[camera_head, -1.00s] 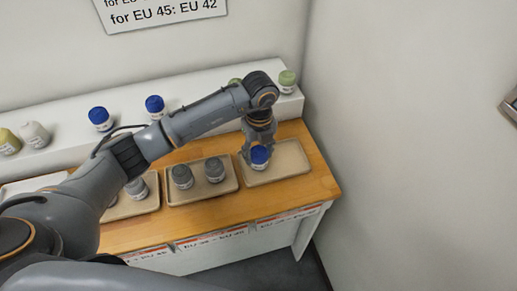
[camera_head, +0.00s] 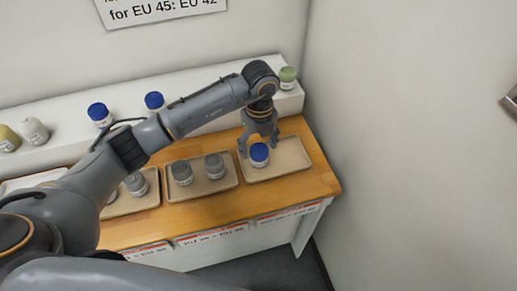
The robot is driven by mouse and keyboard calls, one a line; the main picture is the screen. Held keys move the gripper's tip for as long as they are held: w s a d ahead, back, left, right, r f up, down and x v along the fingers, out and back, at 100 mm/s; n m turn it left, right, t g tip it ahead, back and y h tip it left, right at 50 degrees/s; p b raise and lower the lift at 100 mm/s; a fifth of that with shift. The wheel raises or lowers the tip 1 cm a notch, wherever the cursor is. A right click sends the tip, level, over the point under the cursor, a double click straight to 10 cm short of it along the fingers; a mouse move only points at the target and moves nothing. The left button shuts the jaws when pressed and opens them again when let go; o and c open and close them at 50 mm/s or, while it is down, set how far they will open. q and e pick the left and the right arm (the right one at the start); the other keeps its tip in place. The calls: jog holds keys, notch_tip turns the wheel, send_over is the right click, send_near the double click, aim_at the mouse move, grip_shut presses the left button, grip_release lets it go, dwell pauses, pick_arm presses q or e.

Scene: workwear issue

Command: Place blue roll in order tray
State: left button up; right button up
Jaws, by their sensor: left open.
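A blue roll (camera_head: 259,154) with a white label band stands upright in the rightmost beige tray (camera_head: 292,164), toward that tray's left side. My left gripper (camera_head: 259,142) is open just above and behind this roll, fingers pointing down and apart. It holds nothing. Two more blue rolls, one at the left (camera_head: 99,114) and one nearer the middle (camera_head: 155,102), stand on the white shelf behind the table. My right gripper is not seen.
A middle tray (camera_head: 204,197) holds two grey rolls, and another tray with a grey roll (camera_head: 136,184) is partly behind my arm. A green roll (camera_head: 287,77) stands at the shelf's right end. A wall closes off the right. The rightmost tray's right half is clear.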

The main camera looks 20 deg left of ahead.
aim_at(259, 147)
pick_arm(q)
notch_tip(259, 147, up, 10)
jog(key=b, duration=0.2)
jog(key=shift+r, duration=0.25)
